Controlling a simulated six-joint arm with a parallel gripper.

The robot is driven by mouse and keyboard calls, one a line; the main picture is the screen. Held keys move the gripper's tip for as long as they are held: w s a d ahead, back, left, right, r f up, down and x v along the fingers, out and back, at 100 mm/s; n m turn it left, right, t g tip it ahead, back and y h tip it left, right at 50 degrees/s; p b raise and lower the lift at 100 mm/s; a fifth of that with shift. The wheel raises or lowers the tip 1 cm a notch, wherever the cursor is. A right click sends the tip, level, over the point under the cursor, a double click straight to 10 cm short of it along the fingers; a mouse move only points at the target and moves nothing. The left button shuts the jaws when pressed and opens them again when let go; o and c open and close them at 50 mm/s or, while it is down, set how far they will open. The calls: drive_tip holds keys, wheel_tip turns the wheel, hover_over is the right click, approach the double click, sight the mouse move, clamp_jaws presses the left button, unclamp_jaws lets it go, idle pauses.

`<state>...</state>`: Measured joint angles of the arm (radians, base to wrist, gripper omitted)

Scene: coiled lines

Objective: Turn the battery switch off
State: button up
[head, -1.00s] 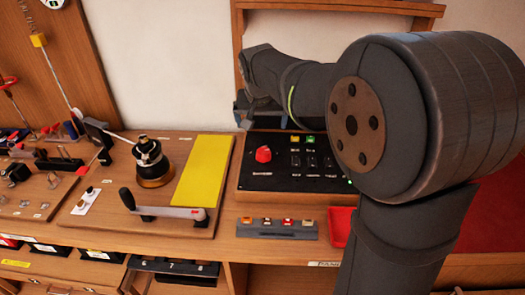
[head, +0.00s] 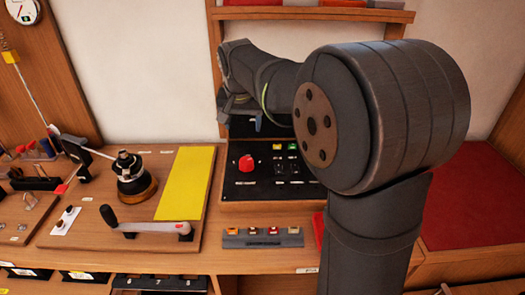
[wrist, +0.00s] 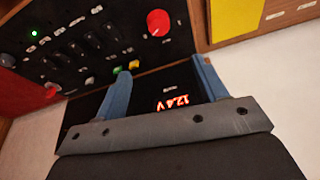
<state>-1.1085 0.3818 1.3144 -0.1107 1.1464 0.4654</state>
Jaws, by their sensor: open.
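The battery switch appears to be the red rotary knob (head: 246,162) on the black control panel (head: 232,190). The knob also shows at the top of the wrist view (wrist: 158,22), with its small label too blurred to read. My gripper (wrist: 162,70) is open and empty, its two blue fingers apart. The fingers point toward the panel, and the knob lies beyond them, apart from both. In the head view my gripper (head: 240,112) is above and behind the knob, partly hidden by my own arm. A lit display reading 12.4 V (wrist: 172,103) shows between the fingers.
Green and yellow buttons (wrist: 128,67) and rows of small switches share the panel. A yellow pad (head: 187,182), a winch-like drum (head: 135,180) and a crank handle (head: 150,227) lie left. A grey strip of coloured buttons (head: 262,238) is in front. A wooden shelf (head: 310,14) hangs above.

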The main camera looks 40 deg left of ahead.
sight(247, 161)
drive_tip(key=w+a+f+m+g+h, duration=0.1)
drive_tip(key=w+a+m+g+h, duration=0.15)
drive_tip(key=w+m, duration=0.2)
drive_tip(key=shift+n+y, duration=0.25)
drive_tip(key=shift+y, duration=0.1)
drive_tip(key=f, duration=0.5)
drive_tip(key=a+f, duration=0.1)
drive_tip(key=f, duration=1.1)
drive_tip(key=shift+a, duration=0.2)
drive_tip(key=c, duration=1)
